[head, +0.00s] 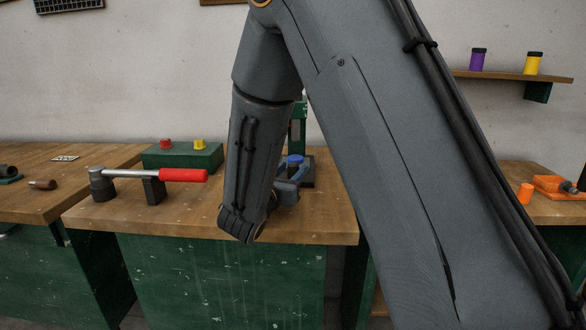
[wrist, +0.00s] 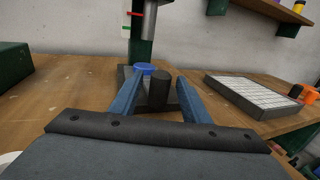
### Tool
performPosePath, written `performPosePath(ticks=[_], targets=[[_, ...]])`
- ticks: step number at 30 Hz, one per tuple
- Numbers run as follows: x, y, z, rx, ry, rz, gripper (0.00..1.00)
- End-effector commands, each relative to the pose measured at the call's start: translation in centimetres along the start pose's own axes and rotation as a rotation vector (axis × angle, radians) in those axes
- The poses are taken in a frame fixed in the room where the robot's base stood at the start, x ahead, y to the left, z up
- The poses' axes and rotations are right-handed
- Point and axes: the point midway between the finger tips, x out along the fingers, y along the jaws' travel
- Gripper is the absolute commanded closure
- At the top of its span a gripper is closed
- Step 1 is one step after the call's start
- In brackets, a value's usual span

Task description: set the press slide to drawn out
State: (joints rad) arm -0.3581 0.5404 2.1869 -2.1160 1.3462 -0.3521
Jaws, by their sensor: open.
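The press shows in the wrist view as a green column (wrist: 141,48) with a grey ram (wrist: 150,18) above a dark base. A blue round piece (wrist: 145,69) sits low in front of the column. A dark upright cylindrical knob (wrist: 159,92), which looks like the slide's handle, stands nearer to me. My gripper (wrist: 158,88) is open, with one blue finger on each side of the knob; I cannot tell whether they touch it. In the head view my arm hides most of the press; the blue piece (head: 295,159) shows just beyond my gripper (head: 291,180).
A red-handled lever tool (head: 183,175) and a green box (head: 185,156) with red and yellow buttons stand left on the workbench (head: 220,228). A white-topped gridded slab (wrist: 252,94) lies right of the press. A wall shelf (head: 510,76) holds purple and yellow jars.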

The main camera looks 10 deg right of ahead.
Motion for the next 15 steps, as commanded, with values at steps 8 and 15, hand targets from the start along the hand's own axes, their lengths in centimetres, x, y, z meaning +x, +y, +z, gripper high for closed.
performPosePath(ticks=[8, 15], targets=[[1.46, -0.09, 0.03, 0.0, -0.001, -0.001, 0.57], [1.44, -0.08, 0.02, 0.0, -0.001, -0.001, 0.68]])
